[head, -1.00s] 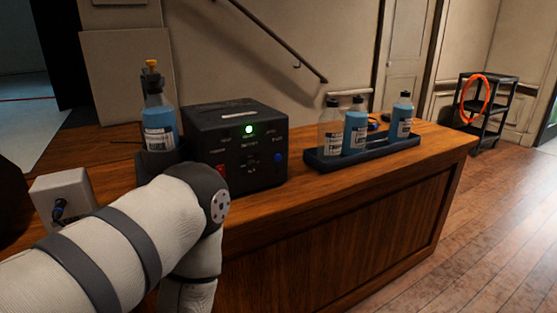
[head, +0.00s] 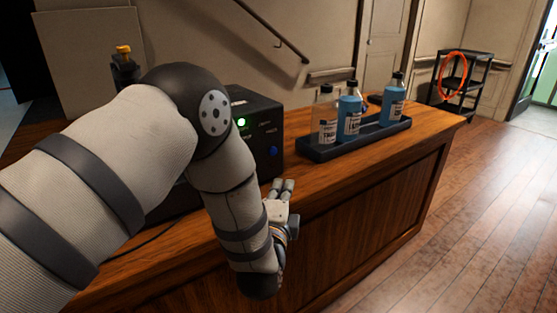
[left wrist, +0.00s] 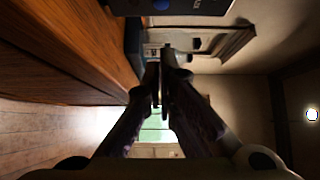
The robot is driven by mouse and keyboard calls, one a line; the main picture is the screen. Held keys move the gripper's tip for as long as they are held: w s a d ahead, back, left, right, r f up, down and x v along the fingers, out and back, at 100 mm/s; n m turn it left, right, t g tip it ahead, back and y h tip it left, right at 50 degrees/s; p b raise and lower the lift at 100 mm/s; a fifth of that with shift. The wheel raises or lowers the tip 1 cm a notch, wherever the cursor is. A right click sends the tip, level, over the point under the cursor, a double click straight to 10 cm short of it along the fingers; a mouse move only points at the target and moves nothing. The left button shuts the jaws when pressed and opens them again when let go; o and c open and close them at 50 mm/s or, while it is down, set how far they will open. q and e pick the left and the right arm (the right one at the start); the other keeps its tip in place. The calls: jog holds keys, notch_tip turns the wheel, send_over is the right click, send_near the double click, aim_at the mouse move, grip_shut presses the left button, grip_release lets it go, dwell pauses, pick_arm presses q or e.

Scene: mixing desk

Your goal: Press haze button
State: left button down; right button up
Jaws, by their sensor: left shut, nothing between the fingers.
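The black control box (head: 268,116) stands on the wooden desk, its left part hidden behind my left arm. A green light (head: 241,122) glows on its front, and a blue button (head: 273,151) sits near its right edge. Its labels are too small to read, so I cannot tell which control is haze. In the left wrist view the box (left wrist: 205,7) shows at the top edge with the blue button (left wrist: 161,5). My left gripper (head: 283,186) is shut and empty, just in front of and below the blue button, apart from the box. My right gripper is out of view.
A dark tray (head: 318,151) with several bottles, such as a blue one (head: 349,119), stands right of the box. The desk top (head: 425,128) is clear at its right end. A black cart (head: 470,82) with an orange hose (head: 452,75) stands far right.

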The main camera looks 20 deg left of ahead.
pick_arm(q)
jog(key=b, duration=0.1)
send_near(279, 160)
jog(key=w+d+r, duration=0.2)
jog(key=d, duration=0.1)
jog(key=shift+w+d+r, duration=0.15)
jog(key=shift+d+r, duration=0.05)
jog(key=shift+d, duration=0.1)
jog(key=shift+w+a+r, duration=0.25)
jog(key=shift+w+a, duration=0.55)
jog(key=shift+a, duration=0.3)
jog(key=shift+w+a+r, duration=0.15)
jog(key=shift+w+a, duration=0.2)
jog(key=shift+a, duration=0.1)
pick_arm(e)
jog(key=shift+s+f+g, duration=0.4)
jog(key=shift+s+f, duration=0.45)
